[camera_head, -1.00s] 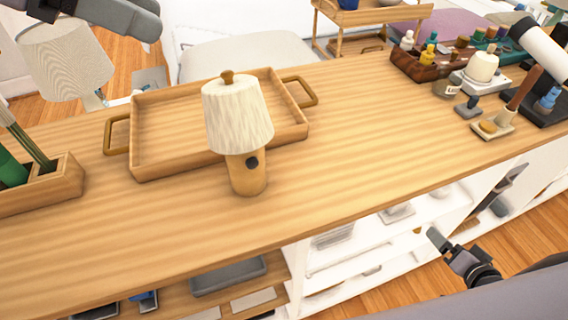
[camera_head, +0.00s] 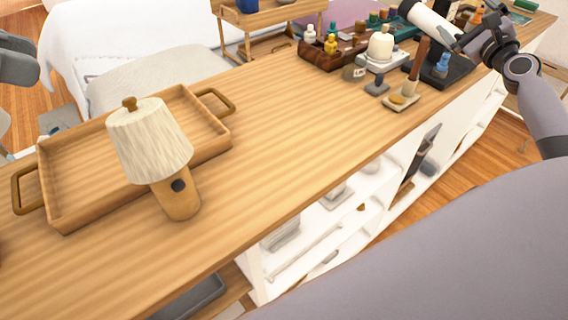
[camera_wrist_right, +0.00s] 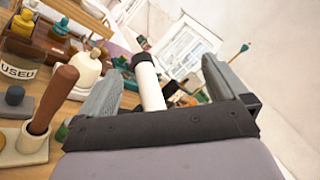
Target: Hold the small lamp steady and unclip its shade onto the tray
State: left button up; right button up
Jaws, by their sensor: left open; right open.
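The small lamp stands upright on the wooden counter, with a cream ribbed shade (camera_head: 150,142) on a wooden base (camera_head: 182,198) that has a dark round knob. The shade is on the lamp, a wooden finial on top. The wooden tray (camera_head: 65,216) with two loop handles lies behind the lamp, partly hidden by the shade. My left gripper (camera_head: 18,62) is open at the left edge, cut off by the frame, apart from the lamp. My right gripper (camera_head: 468,32) is open over the counter's far right end; its fingers also show in the right wrist view (camera_wrist_right: 163,72), with nothing gripped.
A white telescope (camera_head: 425,18) is by my right gripper and shows beyond its fingers in the wrist view. A bottle rack (camera_head: 322,58), a brush on a stand (camera_head: 402,100) and a jar (camera_head: 354,70) crowd that end. The counter between them and the tray is clear.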

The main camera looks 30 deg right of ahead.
aim_at(191, 182)
jog(key=w+a+r+n+y, duration=0.1)
jog(key=w+a+r+y, duration=0.1)
jog(key=a+r+y, duration=0.3)
jog(key=w+a+n+t+y, duration=0.1)
jog(key=a+y, duration=0.1)
jog(key=a, duration=0.5)
jog(key=w+a+r+n+y, duration=0.1)
jog(key=w+a+r+y, duration=0.1)
jog(key=a+r+y, duration=0.3)
jog(key=a+f+n+g+y, duration=0.1)
jog(key=a+f+g+y, duration=0.1)
jog(key=a+f, duration=0.75)
jog(key=a+f+g+y, duration=0.25)
jog(key=a+f, duration=0.35)
jog(key=a, duration=0.6)
jog(key=s+a+f+g+y, duration=0.1)
jog(key=s+a+f+g, duration=0.1)
jog(key=a, duration=0.5)
jog(key=s+a+f+g+y, duration=0.2)
jog(key=s+a+f, duration=0.2)
jog(key=a, duration=0.4)
jog(key=s+a+f+g+y, duration=0.2)
jog(key=s+a+f+g, duration=0.1)
jog(key=s+a, duration=0.2)
jog(key=shift+a+f, duration=0.15)
jog(key=shift+a, duration=0.55)
jog(key=shift+a+f, duration=0.15)
jog(key=shift+a, duration=0.85)
jog(key=shift+x, duration=3.3)
jog(key=shift+f, duration=0.1)
